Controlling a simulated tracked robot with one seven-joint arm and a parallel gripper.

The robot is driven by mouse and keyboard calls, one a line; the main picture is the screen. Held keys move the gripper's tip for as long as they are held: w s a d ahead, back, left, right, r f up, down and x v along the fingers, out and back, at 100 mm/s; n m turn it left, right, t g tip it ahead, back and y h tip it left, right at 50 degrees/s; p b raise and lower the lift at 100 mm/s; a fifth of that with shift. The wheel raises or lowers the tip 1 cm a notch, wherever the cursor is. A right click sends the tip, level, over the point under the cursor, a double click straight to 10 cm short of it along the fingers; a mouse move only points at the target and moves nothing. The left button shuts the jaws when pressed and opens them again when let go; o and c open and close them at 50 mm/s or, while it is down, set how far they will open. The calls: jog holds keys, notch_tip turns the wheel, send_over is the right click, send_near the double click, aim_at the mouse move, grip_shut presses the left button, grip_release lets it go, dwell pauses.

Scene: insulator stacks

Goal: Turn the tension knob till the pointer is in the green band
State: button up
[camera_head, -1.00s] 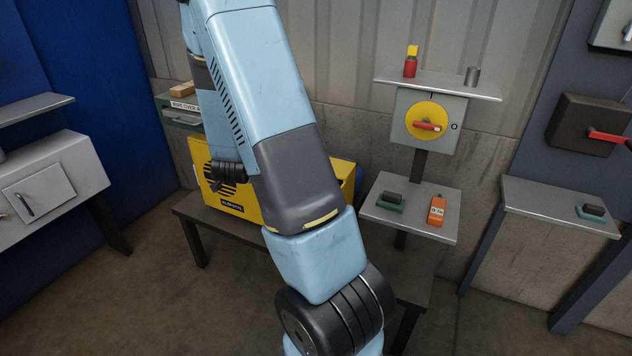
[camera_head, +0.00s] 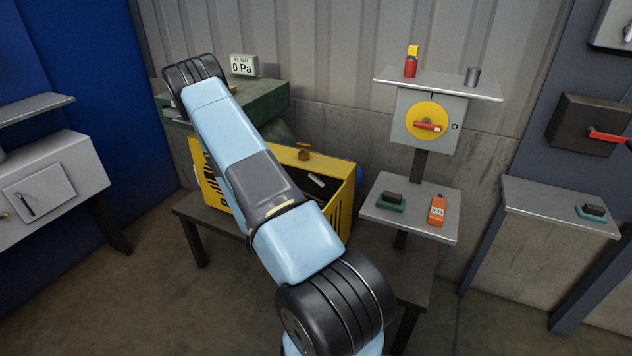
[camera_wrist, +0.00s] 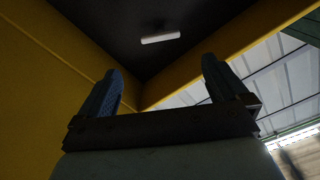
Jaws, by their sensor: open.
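My gripper (camera_wrist: 161,66) shows in the wrist view with its two blue fingers apart and nothing between them. Yellow walls and a dark surface with a pale bar (camera_wrist: 161,38) lie beyond the fingers. In the head view my arm hides the gripper. The yellow housing (camera_head: 278,152) stands open there, with a dark interior and a pale bar (camera_head: 316,181) inside. A small brown-orange knob-like part (camera_head: 304,154) shows at its back edge. I cannot tell whether it is the tension knob. I make out no pointer or green band.
A yellow disc with a red handle (camera_head: 428,121) is on a grey box to the right, above a shelf (camera_head: 408,225) with small items. Grey cabinets flank the scene.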

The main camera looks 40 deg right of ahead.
aim_at(316, 181)
jog(key=x, duration=1.3)
jog(key=shift+d, duration=0.4)
jog(key=shift+c, duration=0.4)
jog(key=c, duration=0.9)
jog(key=shift+a, duration=0.25)
jog(key=shift+c, duration=0.2)
jog(key=shift+d, duration=0.2)
jog(key=shift+n, duration=0.5)
jog(key=n, duration=0.6)
jog(key=shift+d+r+n, duration=0.1)
jog(key=shift+d+n, duration=0.05)
jog(key=shift+n, duration=0.25)
